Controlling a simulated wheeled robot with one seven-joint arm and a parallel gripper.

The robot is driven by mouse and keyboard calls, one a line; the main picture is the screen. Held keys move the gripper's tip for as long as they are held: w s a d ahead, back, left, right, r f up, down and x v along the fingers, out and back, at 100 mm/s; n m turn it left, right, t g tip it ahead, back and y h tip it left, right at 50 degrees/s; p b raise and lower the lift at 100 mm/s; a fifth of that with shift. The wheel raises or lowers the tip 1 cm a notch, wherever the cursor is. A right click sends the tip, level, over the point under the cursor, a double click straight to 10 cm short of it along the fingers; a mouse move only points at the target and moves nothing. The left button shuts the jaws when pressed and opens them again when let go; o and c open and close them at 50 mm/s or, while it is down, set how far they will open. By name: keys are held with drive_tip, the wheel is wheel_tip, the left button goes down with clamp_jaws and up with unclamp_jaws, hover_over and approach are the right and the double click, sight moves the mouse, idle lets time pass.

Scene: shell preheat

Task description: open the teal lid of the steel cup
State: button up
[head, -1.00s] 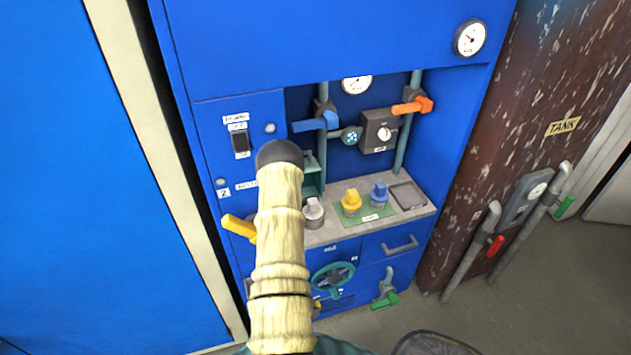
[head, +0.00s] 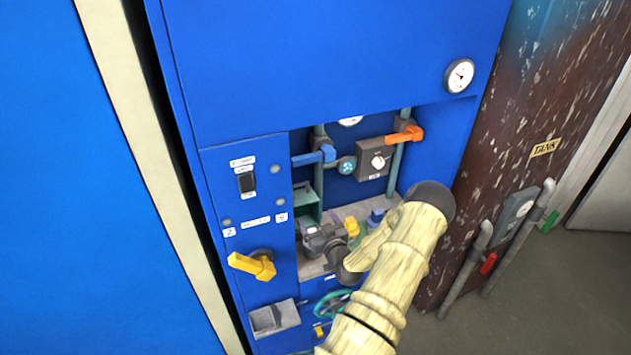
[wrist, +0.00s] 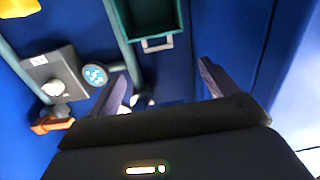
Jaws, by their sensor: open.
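My gripper (head: 312,234) is over the left part of the grey counter, below a small teal box (head: 306,198). In the wrist view my gripper (wrist: 163,70) has its two dark fingers spread, with nothing seen held between them. The teal box (wrist: 150,18) is ahead of the fingers there, with a grey handle on its near side. I cannot clearly make out the steel cup or its teal lid; my gripper and forearm cover much of the counter's left and front.
A yellow-topped pot (head: 352,227) and a blue-topped pot (head: 375,217) stand right of my gripper, close to my arm. Blue (head: 315,156) and orange (head: 405,136) valve handles project above. A yellow handle (head: 252,265) and an open grey tray (head: 274,318) jut out on the left.

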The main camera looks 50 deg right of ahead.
sight(300, 185)
drive_tip(key=shift+d+r+m+h, duration=0.2)
drive_tip(key=shift+r+m+h, duration=0.15)
drive_tip(key=shift+r, duration=0.35)
drive_tip(key=p+x, duration=0.2)
drive_tip(key=x, duration=0.6)
drive_tip(key=p+x, duration=0.2)
drive_tip(key=x, duration=0.7)
drive_tip(key=shift+w+r, duration=0.2)
